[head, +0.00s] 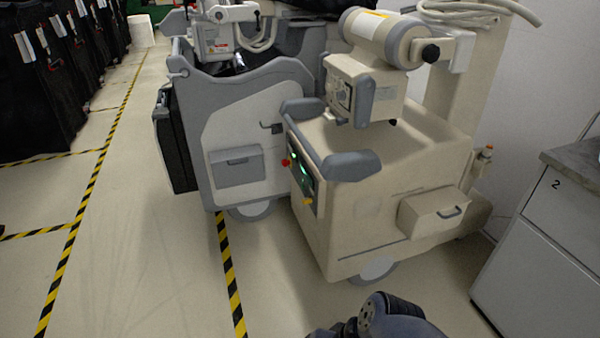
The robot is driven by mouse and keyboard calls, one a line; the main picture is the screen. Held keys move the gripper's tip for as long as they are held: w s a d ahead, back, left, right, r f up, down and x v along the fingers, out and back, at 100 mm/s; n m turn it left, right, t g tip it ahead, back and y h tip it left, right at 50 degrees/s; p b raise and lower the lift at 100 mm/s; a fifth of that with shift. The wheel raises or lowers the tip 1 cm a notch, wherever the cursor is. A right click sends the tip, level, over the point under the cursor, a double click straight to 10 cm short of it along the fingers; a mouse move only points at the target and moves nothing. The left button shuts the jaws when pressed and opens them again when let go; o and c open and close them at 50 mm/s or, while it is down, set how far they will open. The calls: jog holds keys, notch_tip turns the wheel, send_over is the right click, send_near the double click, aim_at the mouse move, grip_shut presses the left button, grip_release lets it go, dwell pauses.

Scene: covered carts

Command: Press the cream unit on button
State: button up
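The cream unit (390,215) stands right of centre in the head view, a wheeled cart with a cylinder on top and blue-grey bumpers. Its control panel (302,180) is on the front face, turned to the left and seen at a slant. A red knob (285,162) sticks out at the panel's left edge, green lights glow near its middle, and a yellow knob (308,201) is at its lower end. Labels are too small to read, so I cannot tell which is the on button. Part of my dark arm shows at the bottom edge; my gripper is not in view.
A grey-white cart (240,125) stands close behind the cream unit on the left. A grey cabinet (545,240) marked 2 is at the right. Black covered carts (40,90) line the far left. The floor at front left is clear, with yellow-black tape (230,280).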

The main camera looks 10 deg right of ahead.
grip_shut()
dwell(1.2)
